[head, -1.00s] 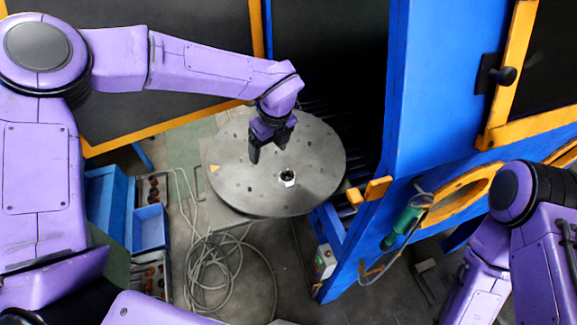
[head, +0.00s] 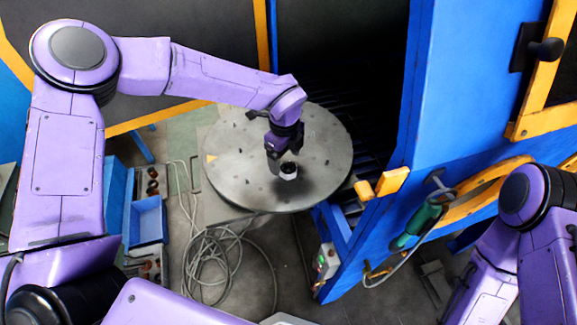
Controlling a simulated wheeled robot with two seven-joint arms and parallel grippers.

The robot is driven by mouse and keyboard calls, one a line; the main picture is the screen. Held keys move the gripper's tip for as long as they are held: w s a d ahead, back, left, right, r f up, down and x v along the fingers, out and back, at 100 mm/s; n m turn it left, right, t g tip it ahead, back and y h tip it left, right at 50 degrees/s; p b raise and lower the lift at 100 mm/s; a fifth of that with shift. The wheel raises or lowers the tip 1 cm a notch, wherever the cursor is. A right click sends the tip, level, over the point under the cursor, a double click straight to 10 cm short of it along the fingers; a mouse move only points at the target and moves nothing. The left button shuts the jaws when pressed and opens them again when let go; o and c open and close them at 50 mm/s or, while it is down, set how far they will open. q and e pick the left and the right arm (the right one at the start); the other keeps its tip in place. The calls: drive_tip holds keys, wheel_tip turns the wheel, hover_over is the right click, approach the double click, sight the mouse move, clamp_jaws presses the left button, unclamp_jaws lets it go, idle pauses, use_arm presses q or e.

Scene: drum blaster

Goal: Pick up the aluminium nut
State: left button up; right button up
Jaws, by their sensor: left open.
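The aluminium nut (head: 288,172) is a small silvery ring with a dark hole, on the round grey turntable (head: 325,150) near its middle. My left gripper (head: 279,162) reaches down from the upper left and is right at the nut, its dark fingers just above and beside it. The jaws are open. The fingers overlap the nut in the picture, and I cannot tell whether they touch it. My right arm shows at the lower right, but its gripper is out of view.
A blue cabinet wall (head: 440,90) with an orange-framed door stands right of the turntable. Orange blocks (head: 392,182) stick out near its rim. A green-handled tool (head: 417,222) hangs on the cabinet. Coiled cable (head: 215,262) and a blue bin (head: 148,222) lie at the lower left.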

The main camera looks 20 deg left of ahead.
sight(284, 165)
use_arm(q)
drive_tip(key=shift+w+f, duration=0.1)
drive_tip(key=shift+f, duration=1.35)
drive_tip(key=c, duration=1.2)
drive_tip(key=shift+o, duration=0.2)
drive_tip(key=shift+r, duration=0.1)
